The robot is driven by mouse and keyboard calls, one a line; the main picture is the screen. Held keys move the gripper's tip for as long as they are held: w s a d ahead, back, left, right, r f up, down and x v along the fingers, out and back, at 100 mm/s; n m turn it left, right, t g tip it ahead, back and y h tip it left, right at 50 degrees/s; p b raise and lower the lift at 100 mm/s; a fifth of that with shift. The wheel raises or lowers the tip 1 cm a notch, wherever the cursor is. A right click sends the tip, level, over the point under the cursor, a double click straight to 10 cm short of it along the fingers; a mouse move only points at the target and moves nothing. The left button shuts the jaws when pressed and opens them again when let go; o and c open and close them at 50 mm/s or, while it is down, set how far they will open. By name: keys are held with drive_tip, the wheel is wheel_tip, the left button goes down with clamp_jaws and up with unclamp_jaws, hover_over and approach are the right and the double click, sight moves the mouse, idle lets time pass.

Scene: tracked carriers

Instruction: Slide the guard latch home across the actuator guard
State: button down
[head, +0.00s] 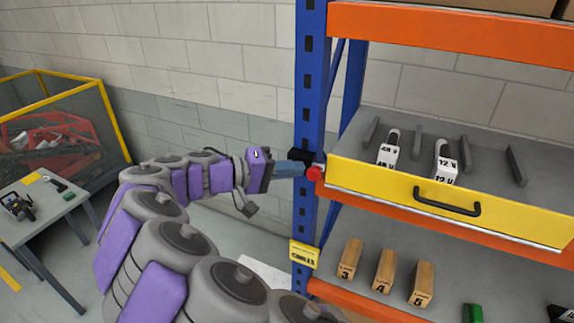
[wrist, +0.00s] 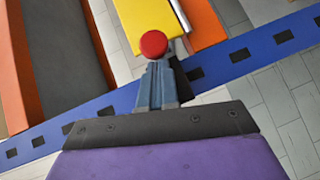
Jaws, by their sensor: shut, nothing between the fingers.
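A red round knob (head: 315,173) sits at the left end of the yellow drawer front, by the blue rack post. It also shows in the wrist view (wrist: 154,44), just beyond my fingertips. A black block (head: 300,156) is on the post beside the knob. I cannot tell for sure which part is the guard latch or the actuator guard. My gripper (head: 303,169) is shut and empty, reaching the post from the left with its tips close to the knob. In the wrist view my gripper (wrist: 158,66) covers the knob's base; contact cannot be told.
Wooden numbered blocks (head: 384,271) stand on the shelf below. A grey table (head: 45,212) and a yellow-framed enclosure (head: 62,125) are at left.

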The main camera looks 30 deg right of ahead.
drive_tip(key=s+d+b, duration=0.1)
drive_tip(key=s, duration=0.1)
drive_tip(key=s+d, duration=0.1)
drive_tip(key=shift+s+d+b, duration=0.1)
drive_tip(key=shift+s+b, duration=0.25)
drive_tip(key=shift+b, duration=0.05)
drive_tip(key=shift+r, duration=0.1)
idle(0.4)
drive_tip(key=shift+w+a+r, duration=0.1)
drive_tip(key=shift+w+a, duration=0.15)
approach(314, 173)
drive_tip(key=w+a+r, duration=0.1)
drive_tip(key=w+a, duration=0.2)
drive_tip(key=a, duration=0.1)
drive_tip(key=shift+s+r+b, duration=0.1)
drive_tip(key=shift+b, duration=0.3)
drive_tip(key=shift+a, duration=0.1)
